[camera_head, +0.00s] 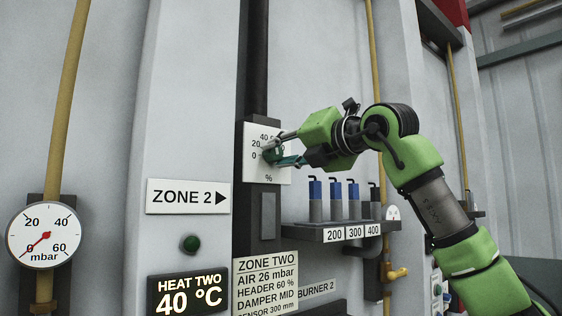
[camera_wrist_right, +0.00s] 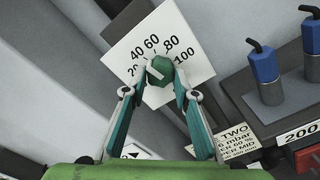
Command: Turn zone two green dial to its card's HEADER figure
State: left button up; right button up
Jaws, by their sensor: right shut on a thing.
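The green dial (camera_head: 272,156) sits on a white scale plate (camera_head: 282,176) marked in %. The wrist view shows the dial (camera_wrist_right: 160,69) and the figures 40, 60, 80 and 100 around it. A pale mark shows on the dial's face, but I cannot tell which figure it points at. My right gripper (camera_head: 276,150) is shut on the dial, one finger on each side, as the wrist view also shows (camera_wrist_right: 159,80). The zone two card (camera_head: 265,284) reads AIR 26 mbar, HEADER 60 %, DAMPER MID, SENSOR 300 mm. My left gripper is out of view.
A shelf (camera_head: 321,232) labelled 200, 300, 400 holds blue-topped sensors (camera_head: 335,198) and a dark one, right below my right arm. A ZONE 2 sign (camera_head: 188,197), green button (camera_head: 190,243), 40 °C display (camera_head: 187,293) and mbar gauge (camera_head: 44,236) are at left.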

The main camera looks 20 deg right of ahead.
jog(key=m+b, duration=0.1)
jog(key=m, duration=0.2)
jog(key=shift+r+m, duration=0.1)
jog(key=shift+m, duration=0.2)
jog(key=shift+r+m+b, duration=0.1)
jog(key=shift+m+b, duration=0.6)
jog(key=shift+m, duration=0.8)
jog(key=o, duration=1.1)
jog(key=v, duration=1.2)
